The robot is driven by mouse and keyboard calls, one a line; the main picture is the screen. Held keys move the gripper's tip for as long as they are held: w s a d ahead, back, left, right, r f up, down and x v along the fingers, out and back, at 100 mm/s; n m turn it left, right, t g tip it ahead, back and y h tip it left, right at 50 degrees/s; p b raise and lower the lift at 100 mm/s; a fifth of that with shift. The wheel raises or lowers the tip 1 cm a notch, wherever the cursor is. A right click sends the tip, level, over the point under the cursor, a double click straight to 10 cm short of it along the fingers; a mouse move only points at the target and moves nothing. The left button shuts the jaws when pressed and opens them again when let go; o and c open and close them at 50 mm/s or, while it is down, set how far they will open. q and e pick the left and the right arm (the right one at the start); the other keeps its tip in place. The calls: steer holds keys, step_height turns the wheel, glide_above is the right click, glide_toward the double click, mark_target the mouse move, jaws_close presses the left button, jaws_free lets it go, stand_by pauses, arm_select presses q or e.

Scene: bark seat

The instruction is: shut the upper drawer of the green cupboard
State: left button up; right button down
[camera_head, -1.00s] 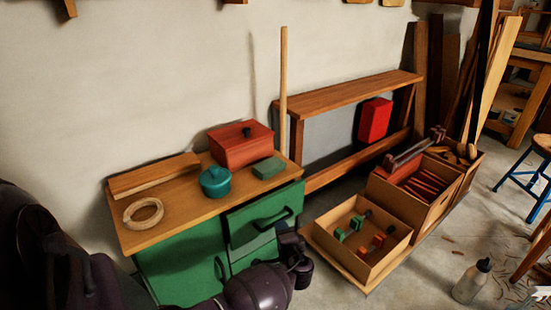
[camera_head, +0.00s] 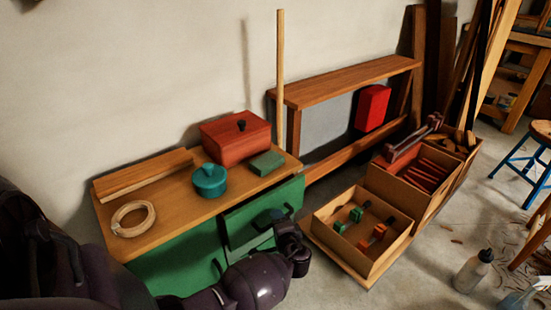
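The green cupboard (camera_head: 175,262) has a wooden top (camera_head: 180,208) and stands against the wall. Its upper drawer (camera_head: 240,217) stands out from the body, partly open. A dark handle shows on its front, partly covered by my gripper. My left arm comes in from the lower left, and my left gripper (camera_head: 285,228) is right in front of the drawer front, by the handle. I cannot tell whether it touches, and its fingers are too dark and small to read. My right gripper is not in view.
On the top are a red box (camera_head: 235,142), a teal pot (camera_head: 210,180), a green block (camera_head: 266,163), a wooden ring (camera_head: 133,219) and a plank (camera_head: 144,176).

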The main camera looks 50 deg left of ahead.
arm_select(q)
steer(key=shift+a, duration=0.1)
jaws_close()
steer(key=a, duration=0.4)
steer(key=shift+w+a+b, duration=0.15)
steer(key=shift+w+b, duration=0.05)
steer(key=shift+b, duration=0.1)
jaws_free()
steer(key=shift+a, duration=0.1)
